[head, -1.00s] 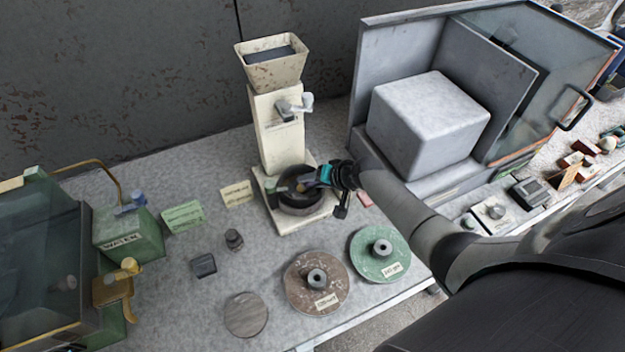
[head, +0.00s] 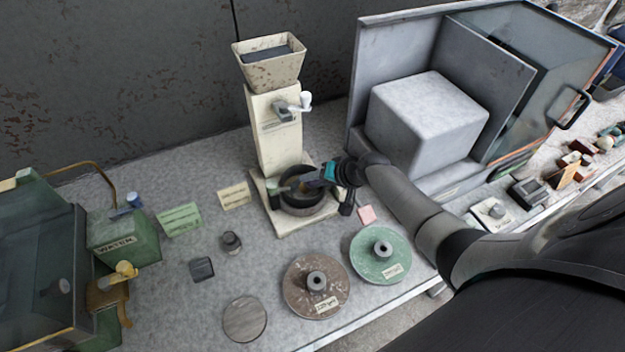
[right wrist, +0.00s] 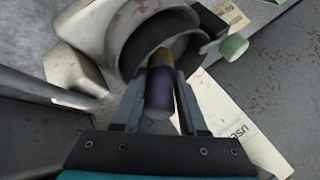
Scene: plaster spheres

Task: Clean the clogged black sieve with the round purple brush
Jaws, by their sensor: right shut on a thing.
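The black sieve (head: 308,209) is a dark round ring on the base of the cream machine (head: 278,135). In the right wrist view its rim (right wrist: 128,48) curves around a pale inside. My right gripper (head: 308,182) is at the sieve's upper right side, tilted down toward its opening. It is shut on the purple brush (right wrist: 159,92), whose purple handle lies between the fingers. The brush's brownish end points into the ring; whether it touches the mesh cannot be told. The clogging is not clearly visible. My left gripper is not in view.
A brown disc (head: 300,296) and a green disc (head: 366,262) lie in front. A grey cabinet (head: 375,35) with a pale block (head: 425,115) stands right.

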